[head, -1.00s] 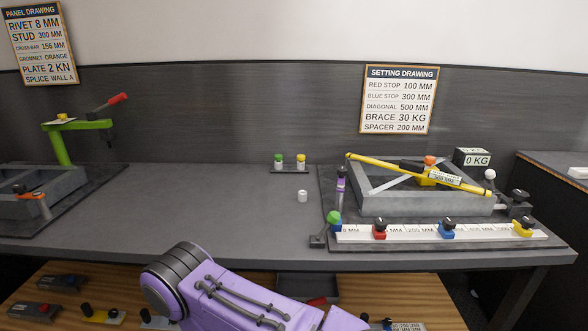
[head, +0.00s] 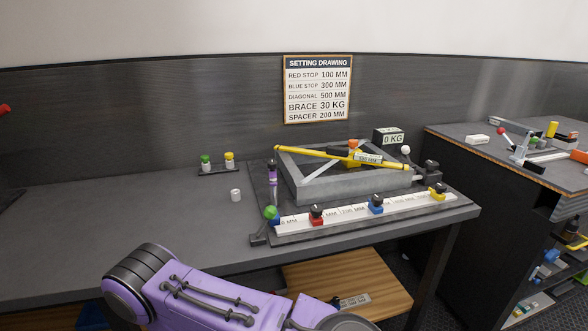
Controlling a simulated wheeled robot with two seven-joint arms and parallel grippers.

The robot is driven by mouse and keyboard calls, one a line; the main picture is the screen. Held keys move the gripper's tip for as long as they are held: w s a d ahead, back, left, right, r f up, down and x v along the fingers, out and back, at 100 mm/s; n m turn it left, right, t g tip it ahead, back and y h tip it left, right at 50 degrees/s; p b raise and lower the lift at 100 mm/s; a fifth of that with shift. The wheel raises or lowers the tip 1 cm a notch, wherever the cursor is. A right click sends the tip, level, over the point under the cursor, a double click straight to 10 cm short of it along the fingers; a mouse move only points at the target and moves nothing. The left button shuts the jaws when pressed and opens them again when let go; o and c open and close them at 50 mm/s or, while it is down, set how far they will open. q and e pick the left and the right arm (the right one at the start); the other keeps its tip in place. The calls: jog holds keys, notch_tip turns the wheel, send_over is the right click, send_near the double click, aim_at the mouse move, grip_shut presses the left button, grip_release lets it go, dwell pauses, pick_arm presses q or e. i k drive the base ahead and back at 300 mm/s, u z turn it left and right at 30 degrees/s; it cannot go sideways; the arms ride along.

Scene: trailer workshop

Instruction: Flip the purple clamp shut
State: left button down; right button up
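The purple clamp (head: 272,177) stands at the left end of the metal frame fixture (head: 345,192) on the bench. Its handle, with a purple band and a dark top, points upward. The lower part of the clamp is small in the view, and its jaw cannot be made out. A purple arm link of mine crosses the bottom of the head view, in front of the bench. Neither gripper shows.
A white ruler rail (head: 345,215) with red, blue and yellow stops runs along the front, with a green knob (head: 270,212) at its left end. A yellow bar (head: 320,155) lies across the frame.

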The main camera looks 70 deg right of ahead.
aim_at(272, 164)
jog(key=z, duration=2.25)
